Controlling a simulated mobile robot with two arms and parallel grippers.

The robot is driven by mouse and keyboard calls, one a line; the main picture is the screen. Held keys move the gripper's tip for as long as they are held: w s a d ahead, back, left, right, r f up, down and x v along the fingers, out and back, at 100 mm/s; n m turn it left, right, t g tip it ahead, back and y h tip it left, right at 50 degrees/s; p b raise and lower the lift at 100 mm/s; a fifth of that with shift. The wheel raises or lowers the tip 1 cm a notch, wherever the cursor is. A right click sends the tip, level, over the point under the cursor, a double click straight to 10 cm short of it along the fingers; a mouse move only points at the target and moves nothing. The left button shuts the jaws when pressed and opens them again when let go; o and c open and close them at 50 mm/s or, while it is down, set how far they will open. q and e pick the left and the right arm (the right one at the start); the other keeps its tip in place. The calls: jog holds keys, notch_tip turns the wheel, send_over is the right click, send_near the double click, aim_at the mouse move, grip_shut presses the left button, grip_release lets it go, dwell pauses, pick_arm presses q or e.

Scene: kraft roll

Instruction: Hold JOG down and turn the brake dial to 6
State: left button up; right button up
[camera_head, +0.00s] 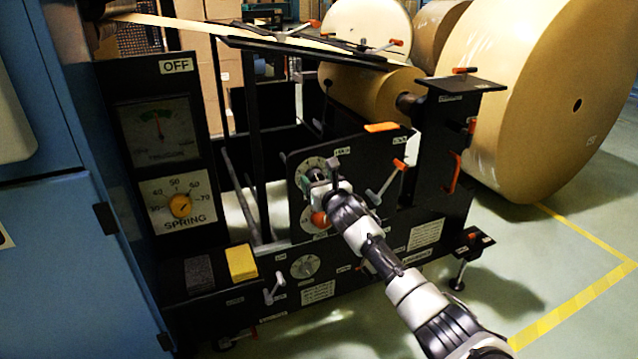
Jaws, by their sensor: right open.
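My right gripper (325,181) reaches in from the lower right to the upright black panel (375,160). It is open at a pale round dial (305,170) on that panel and partly covers the dial. Whether the fingers touch the dial cannot be told. A red-orange ball (319,219) shows just below the gripper, in front of a second pale disc. The dial numbers and most labels are too small to read. No button can be read as JOG. An orange paddle (381,127) sits on the panel's top edge. My left gripper is out of view.
A white lever with a red-orange tip (391,180) stands right of the gripper. A lower knob (305,266), a yellow block (241,262) and a grey block (199,273) are at the lower left. A SPRING gauge (178,204) is on the left; large kraft rolls (545,85) stand behind.

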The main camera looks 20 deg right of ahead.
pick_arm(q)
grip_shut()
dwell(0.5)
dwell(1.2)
